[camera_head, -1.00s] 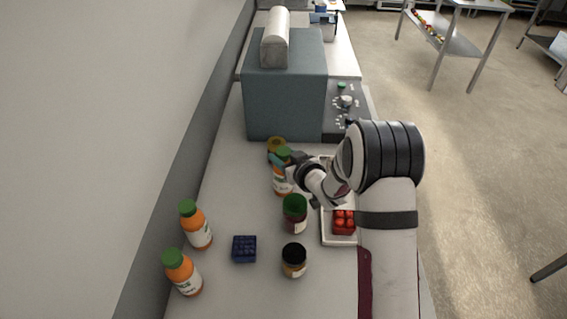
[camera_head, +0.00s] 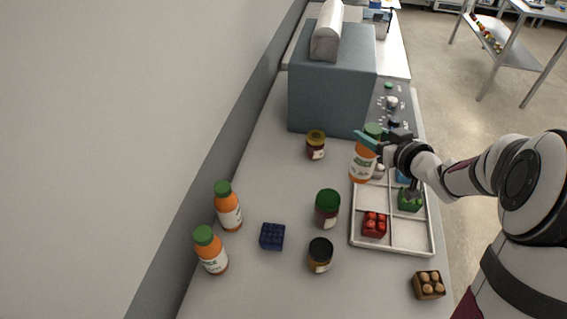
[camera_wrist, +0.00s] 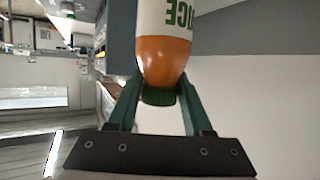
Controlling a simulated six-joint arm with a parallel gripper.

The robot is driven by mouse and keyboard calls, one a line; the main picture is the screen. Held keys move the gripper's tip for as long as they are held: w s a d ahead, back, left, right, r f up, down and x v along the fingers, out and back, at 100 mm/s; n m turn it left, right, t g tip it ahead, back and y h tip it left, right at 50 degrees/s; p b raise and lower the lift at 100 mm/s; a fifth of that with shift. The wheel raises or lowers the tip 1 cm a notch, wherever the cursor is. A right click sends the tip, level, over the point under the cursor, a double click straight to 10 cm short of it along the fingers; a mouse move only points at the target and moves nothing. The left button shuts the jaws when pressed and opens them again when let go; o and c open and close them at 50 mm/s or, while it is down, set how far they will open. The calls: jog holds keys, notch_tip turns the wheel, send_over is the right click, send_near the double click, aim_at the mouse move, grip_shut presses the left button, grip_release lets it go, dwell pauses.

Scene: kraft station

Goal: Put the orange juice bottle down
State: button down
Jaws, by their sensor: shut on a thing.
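My gripper (camera_head: 369,140) is shut on an orange juice bottle (camera_head: 360,164), at its green cap. In the wrist view the bottle (camera_wrist: 163,55) sits between the green fingers (camera_wrist: 160,105), its cap towards the gripper. In the head view the bottle is roughly upright at the back left corner of a divided white tray (camera_head: 393,237). I cannot tell whether its base is clear of the tray or touching it. Two more orange juice bottles stand at the left, one farther back (camera_head: 229,211) and one nearer (camera_head: 211,254).
The tray holds a red item (camera_head: 374,225), a green item (camera_head: 410,200) and a blue item (camera_head: 402,174). Jars stand left of it: yellow-lidded (camera_head: 316,145), green-lidded (camera_head: 327,208), black-lidded (camera_head: 319,255). A dark blue box (camera_head: 272,236) and a brown box (camera_head: 429,285) lie nearby. A grey-blue machine (camera_head: 332,85) stands behind.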

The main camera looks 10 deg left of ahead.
jog(key=s+a+n+g+y, duration=0.2)
jog(key=a+n+y, duration=0.1)
jog(key=a, duration=1.7)
jog(key=a+f, duration=1)
jog(key=a, duration=0.1)
jog(key=shift+f, duration=0.35)
jog(key=shift+s+f, duration=0.1)
jog(key=shift+f, duration=0.05)
jog(key=shift+c, duration=1.6)
grip_release()
